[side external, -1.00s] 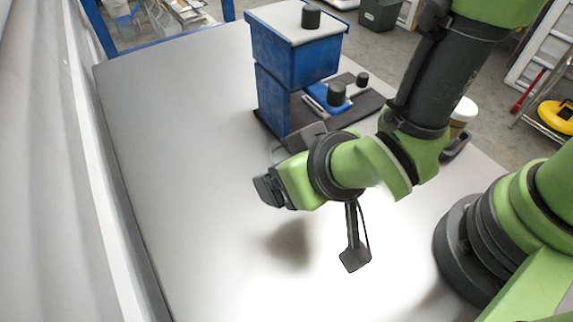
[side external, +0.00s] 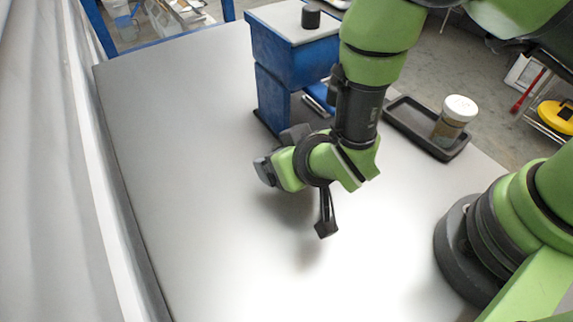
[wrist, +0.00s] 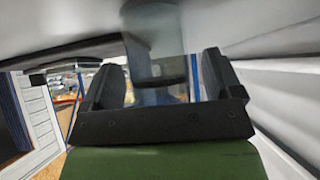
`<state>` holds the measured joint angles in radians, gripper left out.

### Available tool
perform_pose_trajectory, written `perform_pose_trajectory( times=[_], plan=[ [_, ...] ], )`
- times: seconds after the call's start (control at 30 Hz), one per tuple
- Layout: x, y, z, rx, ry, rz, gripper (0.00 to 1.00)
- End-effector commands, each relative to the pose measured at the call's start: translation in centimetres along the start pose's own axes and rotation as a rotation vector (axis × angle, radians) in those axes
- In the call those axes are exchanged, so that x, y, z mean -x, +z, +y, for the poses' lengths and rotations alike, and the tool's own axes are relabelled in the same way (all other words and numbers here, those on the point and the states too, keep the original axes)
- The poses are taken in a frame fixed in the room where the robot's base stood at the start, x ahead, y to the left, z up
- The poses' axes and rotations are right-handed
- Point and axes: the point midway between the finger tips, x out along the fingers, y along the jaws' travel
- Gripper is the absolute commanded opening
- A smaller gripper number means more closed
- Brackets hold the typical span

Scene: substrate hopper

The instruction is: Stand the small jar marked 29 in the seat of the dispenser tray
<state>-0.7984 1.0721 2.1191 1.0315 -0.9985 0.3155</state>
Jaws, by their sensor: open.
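My gripper (wrist: 161,66) is open in the wrist view, its two black fingers apart. A clear, greyish see-through shape (wrist: 154,62) shows between and beyond the fingers. It may be a glass jar, but I see no number on it and cannot tell whether the fingers touch it. In the side view my gripper (side external: 296,133) is low over the table, just in front of the blue dispenser (side external: 272,95). The seat is not visible.
A white-lidded jar (side external: 455,115) with brownish contents stands in a black tray (side external: 400,118) at the right; no marking is readable. The grey table (side external: 190,170) is clear at left and front.

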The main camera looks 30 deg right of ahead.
Motion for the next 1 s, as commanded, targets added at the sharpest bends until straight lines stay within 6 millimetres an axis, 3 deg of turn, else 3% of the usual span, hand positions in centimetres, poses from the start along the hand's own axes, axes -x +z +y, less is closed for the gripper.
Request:
perform_pose_trajectory(
  times=[0.23,0.47,0.57,1.0],
  plan=[
    [-0.3,0.0,0.0,0.000,-0.001,0.000,0.85],
    [-0.2,0.0,0.0,0.001,-0.001,0.000,0.34],
    [-0.2,0.0,0.0,0.001,-0.001,0.001,0.24],
    [0.7,-1.2,-0.1,-0.001,-0.002,0.003,0.24]
  ],
)
